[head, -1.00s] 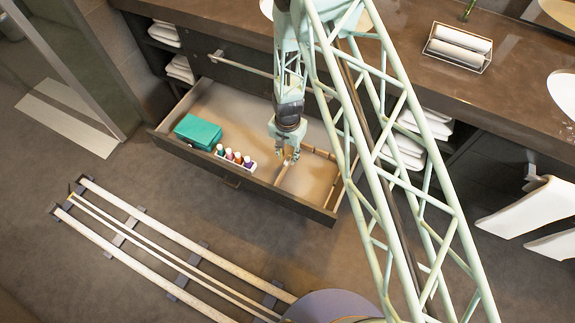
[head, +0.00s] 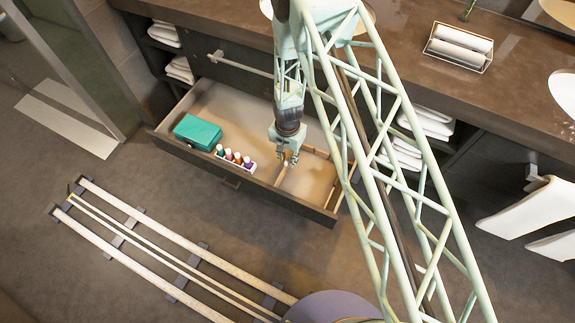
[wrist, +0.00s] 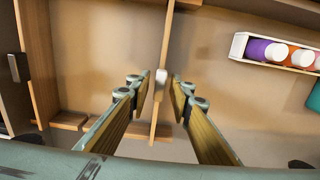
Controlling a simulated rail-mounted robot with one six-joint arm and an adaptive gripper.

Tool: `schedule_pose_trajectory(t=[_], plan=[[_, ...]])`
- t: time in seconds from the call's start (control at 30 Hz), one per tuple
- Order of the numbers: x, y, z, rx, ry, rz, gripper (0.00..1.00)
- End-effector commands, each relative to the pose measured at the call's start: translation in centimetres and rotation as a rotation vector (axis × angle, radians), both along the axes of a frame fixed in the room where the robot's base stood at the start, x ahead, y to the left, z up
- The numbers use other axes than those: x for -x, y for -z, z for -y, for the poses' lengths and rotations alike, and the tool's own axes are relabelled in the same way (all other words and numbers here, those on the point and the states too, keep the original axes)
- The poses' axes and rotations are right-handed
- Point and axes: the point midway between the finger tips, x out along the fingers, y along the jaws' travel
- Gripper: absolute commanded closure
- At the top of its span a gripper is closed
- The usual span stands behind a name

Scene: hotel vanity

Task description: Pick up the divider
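The divider (wrist: 167,40) is a thin wooden strip standing on edge in the open drawer, with a small white tab (wrist: 161,85) on it. In the head view the divider (head: 281,175) is partly hidden by my gripper (head: 287,160). In the wrist view my gripper (wrist: 161,80) is open, with one finger on each side of the divider near the tab. A gap shows between each finger and the strip. I cannot tell exactly how far down the fingertips reach.
The drawer (head: 235,186) also holds a teal box (head: 197,131) and a white tray of several small bottles (head: 236,160), left of the divider. Other wooden strips (head: 318,152) lie to its right. The countertop (head: 400,60) is behind.

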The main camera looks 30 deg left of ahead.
Motion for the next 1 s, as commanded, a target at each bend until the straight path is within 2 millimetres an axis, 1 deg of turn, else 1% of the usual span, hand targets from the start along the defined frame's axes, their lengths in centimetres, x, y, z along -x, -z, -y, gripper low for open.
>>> schedule_pose_trajectory(t=[0.03, 0.2, 0.67, 0.87, 1.0], plan=[[0.0, 0.0, 0.0, 0.0, 0.0, 0.0, 0.85], [0.0, 0.0, 0.0, 0.0, 0.0, 0.0, 1.0], [0.0, -0.4, 0.0, 0.0, 0.0, 0.0, 1.0], [-0.1, -1.6, -0.1, -0.001, 0.0, 0.001, 1.0], [0.0, -3.0, 0.0, 0.0, 0.0, 0.0, 1.0]])
